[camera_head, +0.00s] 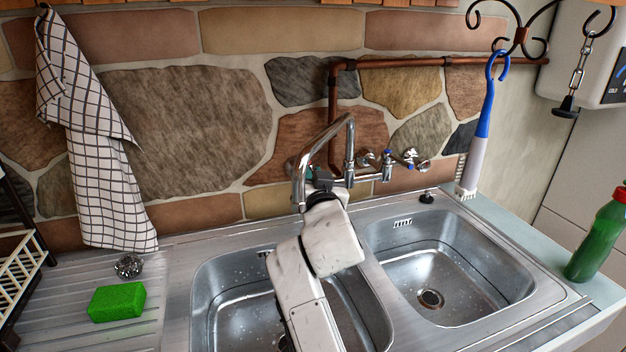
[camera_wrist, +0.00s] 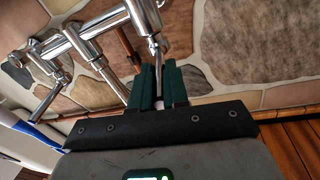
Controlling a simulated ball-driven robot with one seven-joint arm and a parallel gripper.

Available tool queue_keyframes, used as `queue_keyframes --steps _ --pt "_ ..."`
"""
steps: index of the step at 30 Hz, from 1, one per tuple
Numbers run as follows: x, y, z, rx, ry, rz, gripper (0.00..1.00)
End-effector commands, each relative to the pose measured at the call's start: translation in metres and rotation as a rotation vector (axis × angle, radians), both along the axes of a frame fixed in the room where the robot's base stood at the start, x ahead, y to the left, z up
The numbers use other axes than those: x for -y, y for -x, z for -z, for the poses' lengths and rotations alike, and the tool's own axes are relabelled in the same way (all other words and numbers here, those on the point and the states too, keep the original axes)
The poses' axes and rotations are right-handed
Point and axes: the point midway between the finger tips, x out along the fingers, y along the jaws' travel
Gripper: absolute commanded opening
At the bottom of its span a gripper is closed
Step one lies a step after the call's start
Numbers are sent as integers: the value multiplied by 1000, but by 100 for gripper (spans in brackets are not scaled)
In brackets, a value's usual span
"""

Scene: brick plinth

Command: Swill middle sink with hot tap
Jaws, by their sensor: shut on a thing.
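A chrome tap with a tall curved spout (camera_head: 350,135) stands at the wall behind the sinks. A tap handle with a blue mark (camera_head: 387,160) is right of the spout. I cannot make out a hot-marked handle. One steel basin (camera_head: 225,300) lies under my arm, which hides much of it. Another basin (camera_head: 450,270) with a drain lies to its right. No running water is visible.
A green sponge (camera_head: 117,302) and a steel scourer (camera_head: 129,265) lie on the left drainboard. A checked towel (camera_head: 90,150) hangs left. A blue-and-white brush (camera_head: 482,125) hangs right. A green bottle (camera_head: 598,240) stands at the right edge. A copper pipe (camera_head: 400,63) runs along the wall.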

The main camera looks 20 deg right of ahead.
Motion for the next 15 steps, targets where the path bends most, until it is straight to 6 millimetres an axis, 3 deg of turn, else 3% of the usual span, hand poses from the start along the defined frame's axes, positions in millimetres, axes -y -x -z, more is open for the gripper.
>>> queue_keyframes --steps 2,3,9,15 --pt "0 0 0 0 -1 0 0" --pt "0 0 0 0 0 0 18" --pt "0 0 0 0 0 0 38" --pt "0 0 0 0 0 0 40"
